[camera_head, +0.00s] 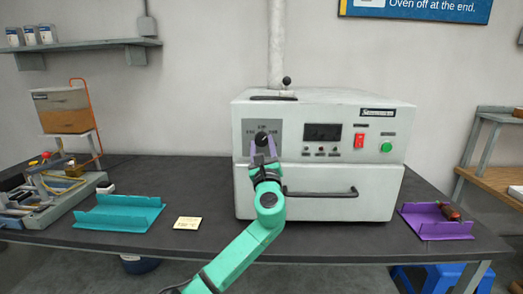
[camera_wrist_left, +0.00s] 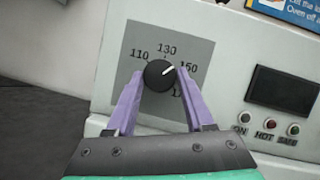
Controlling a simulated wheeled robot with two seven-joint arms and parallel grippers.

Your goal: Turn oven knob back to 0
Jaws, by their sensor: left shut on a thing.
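The oven (camera_head: 330,115) is a white box on the dark table, with a closed front door and a bar handle. Its black knob (camera_head: 262,139) sits on a grey dial plate at the upper left of the front. In the left wrist view the knob (camera_wrist_left: 159,75) has a white pointer aimed up and right, between the 130 and 150 marks. My left gripper (camera_head: 263,146) is shut on the knob, with its purple fingers (camera_wrist_left: 158,85) on either side of it. The lower dial marks are partly hidden by the right finger. My right gripper is not in view.
A red switch (camera_head: 359,141) and a green button (camera_head: 386,147) are on the oven's right front. A purple tray (camera_head: 434,228) with a red-and-dark item lies right.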

